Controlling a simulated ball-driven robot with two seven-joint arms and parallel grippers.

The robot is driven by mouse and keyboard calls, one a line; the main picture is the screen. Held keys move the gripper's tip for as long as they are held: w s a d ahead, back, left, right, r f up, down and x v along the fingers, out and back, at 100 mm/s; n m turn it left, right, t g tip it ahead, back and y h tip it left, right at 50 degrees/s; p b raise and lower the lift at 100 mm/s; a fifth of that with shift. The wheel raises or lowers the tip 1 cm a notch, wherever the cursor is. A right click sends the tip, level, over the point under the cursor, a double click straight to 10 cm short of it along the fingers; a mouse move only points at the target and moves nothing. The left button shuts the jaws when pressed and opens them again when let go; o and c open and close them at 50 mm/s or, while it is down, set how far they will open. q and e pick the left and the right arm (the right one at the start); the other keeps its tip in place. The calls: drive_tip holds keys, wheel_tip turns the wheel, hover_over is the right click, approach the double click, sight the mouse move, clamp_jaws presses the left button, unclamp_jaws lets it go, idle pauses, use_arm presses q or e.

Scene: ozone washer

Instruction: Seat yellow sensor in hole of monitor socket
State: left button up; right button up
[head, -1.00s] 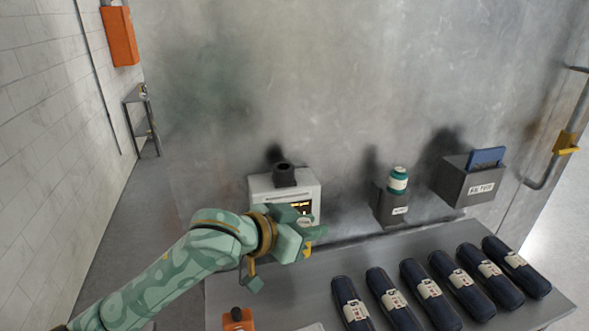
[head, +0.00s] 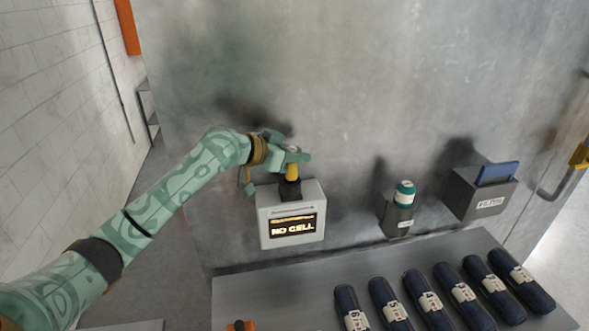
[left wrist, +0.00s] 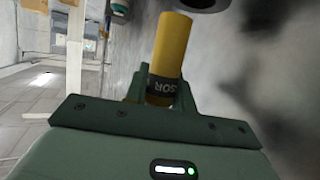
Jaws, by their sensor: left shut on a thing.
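My left gripper (head: 293,157) is shut on the yellow sensor (head: 292,173), above the monitor. In the left wrist view, the sensor (left wrist: 172,48) is a yellow cylinder with a black lettered band, held between the green fingers (left wrist: 160,88). The black monitor socket (head: 290,190) stands on top of the pale monitor box (head: 262,226), whose screen reads "NO CELL". In the head view the sensor's lower end overlaps the socket's top. In the left wrist view the dark socket (left wrist: 203,3) is partly cut off, and the sensor's end shows beside it, not visibly inside. My right gripper is out of view.
A grey holder (head: 396,218) with a teal-capped bottle (head: 404,193) and a grey bin (head: 484,197) with a blue panel (head: 497,173) are on the wall to the right. Several dark labelled cylinders (head: 461,291) lie on the grey table (head: 250,290). An orange object (head: 240,326) is at bottom left.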

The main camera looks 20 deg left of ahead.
sight(294, 170)
use_arm(q)
drive_tip(key=f, duration=0.1)
drive_tip(key=w+f, duration=0.1)
drive_tip(key=f, duration=0.1)
drive_tip(key=a+f, duration=0.1)
drive_tip(key=shift+w+f+p, duration=0.2)
drive_tip(key=shift+f+p, duration=0.15)
drive_tip(key=shift+f, duration=0.3)
drive_tip(key=shift+f, duration=0.2)
drive_tip(key=o, duration=1)
drive_tip(key=shift+r, duration=0.1)
